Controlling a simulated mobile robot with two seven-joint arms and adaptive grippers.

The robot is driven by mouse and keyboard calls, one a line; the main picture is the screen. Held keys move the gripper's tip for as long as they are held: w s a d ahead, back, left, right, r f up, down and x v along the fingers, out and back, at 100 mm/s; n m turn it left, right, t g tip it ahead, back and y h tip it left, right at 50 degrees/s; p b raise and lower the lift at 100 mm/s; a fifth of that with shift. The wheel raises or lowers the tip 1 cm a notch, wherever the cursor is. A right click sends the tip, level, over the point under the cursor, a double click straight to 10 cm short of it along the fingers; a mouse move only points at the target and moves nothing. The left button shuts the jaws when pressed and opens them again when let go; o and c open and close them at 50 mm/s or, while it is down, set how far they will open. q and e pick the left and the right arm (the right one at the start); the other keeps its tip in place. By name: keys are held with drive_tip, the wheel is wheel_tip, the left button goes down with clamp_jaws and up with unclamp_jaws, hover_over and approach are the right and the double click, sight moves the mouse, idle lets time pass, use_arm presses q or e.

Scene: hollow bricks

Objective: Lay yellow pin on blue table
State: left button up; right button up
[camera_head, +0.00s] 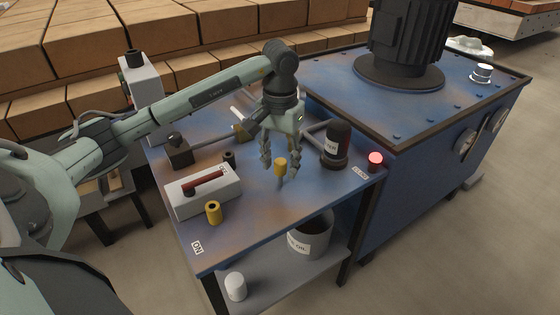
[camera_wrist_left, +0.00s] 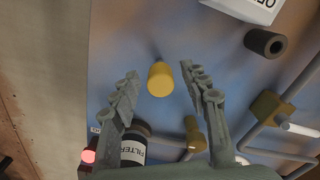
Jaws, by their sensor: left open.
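The yellow pin (camera_head: 280,166) has a yellow head with a thin grey shaft below it. It appears upright above or on the right part of the blue table (camera_head: 262,215); I cannot tell whether its shaft touches the surface. My left gripper (camera_head: 282,173) points down with its fingers spread on both sides of the pin. In the left wrist view, the yellow head (camera_wrist_left: 160,80) shows between the two open fingers (camera_wrist_left: 160,70), with visible gaps on both sides. My right gripper is not in view.
A white box with a dark red handle (camera_head: 203,188) and a yellow hollow cylinder (camera_head: 213,213) stand at the table's front left. A dark filter canister (camera_head: 337,142) and a lit red lamp (camera_head: 375,161) are at the right. The table's front middle is bare.

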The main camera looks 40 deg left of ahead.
sight(281, 161)
use_arm(q)
wheel_tip(281, 161, up, 3)
drive_tip(key=shift+w+r, duration=0.1)
wheel_tip(281, 161, up, 9)
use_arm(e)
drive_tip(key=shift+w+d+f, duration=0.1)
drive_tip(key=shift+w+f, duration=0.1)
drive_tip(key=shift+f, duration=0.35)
